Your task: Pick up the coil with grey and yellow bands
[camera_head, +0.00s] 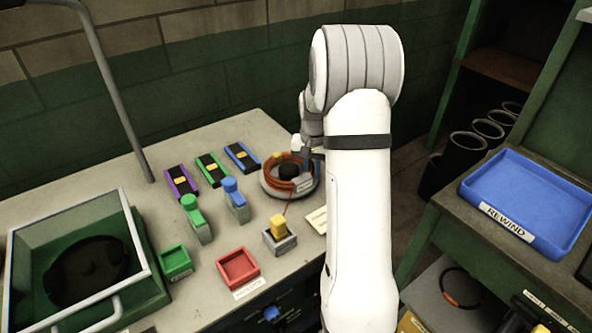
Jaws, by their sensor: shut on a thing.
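An orange-red coil (271,180) lies around a black hub on a round grey stand (268,191) at the back right edge of the bench. A small yellow patch shows on its far left side and a pale tag on its front right. I cannot make out grey bands. My gripper (304,158) is at the coil's right rear side, shut on it; the fingertips are small and partly hidden by my arm. A thin orange strand runs from the coil toward a yellow block on a grey base (279,232).
Purple, green and blue devices (211,169) and green and blue upright pieces (235,200) stand left of the coil. A red tray (238,268), green box (175,262) and clear-lidded case (140,250) are nearer. A blue REWIND tray (525,205) sits on the right bench.

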